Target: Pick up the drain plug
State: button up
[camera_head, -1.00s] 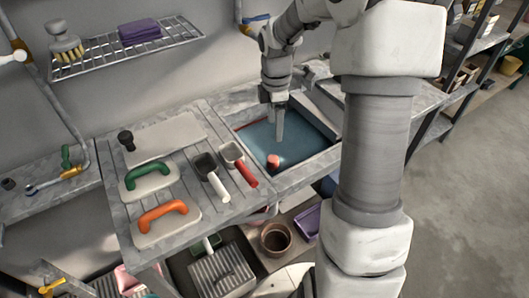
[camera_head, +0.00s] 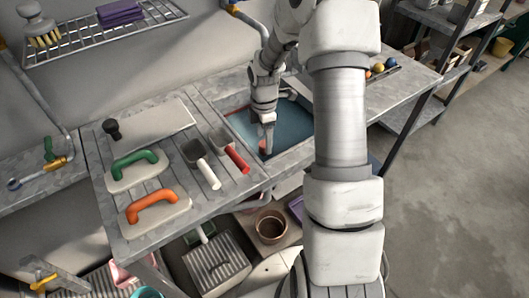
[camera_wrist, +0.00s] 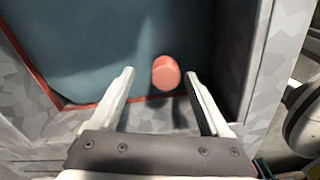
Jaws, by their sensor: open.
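The drain plug (camera_wrist: 166,73) is a small red-pink cylinder in the blue-floored basin (camera_wrist: 150,30). In the wrist view it lies a little beyond the fingertips, between their lines and nearer the right finger. My gripper (camera_wrist: 160,75) is open, with nothing between its fingers. In the head view my gripper (camera_head: 268,148) points down into the basin (camera_head: 290,122), and only a sliver of the plug (camera_head: 263,146) shows beside the fingers. I cannot tell the exact height of the fingertips above the basin floor.
The basin's stone rim (camera_wrist: 262,60) stands close on the right in the wrist view. On the slatted counter left of the basin are a red-handled scoop (camera_head: 232,155), a white-handled scoop (camera_head: 203,165), a green-handled float (camera_head: 138,170) and an orange-handled float (camera_head: 155,207).

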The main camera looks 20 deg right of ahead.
jog(key=f, duration=0.4)
jog(key=shift+s+a+f+b, duration=0.15)
jog(key=shift+s+f+b, duration=0.1)
jog(key=shift+s+b, duration=0.15)
jog(key=shift+f, duration=0.4)
grip_shut()
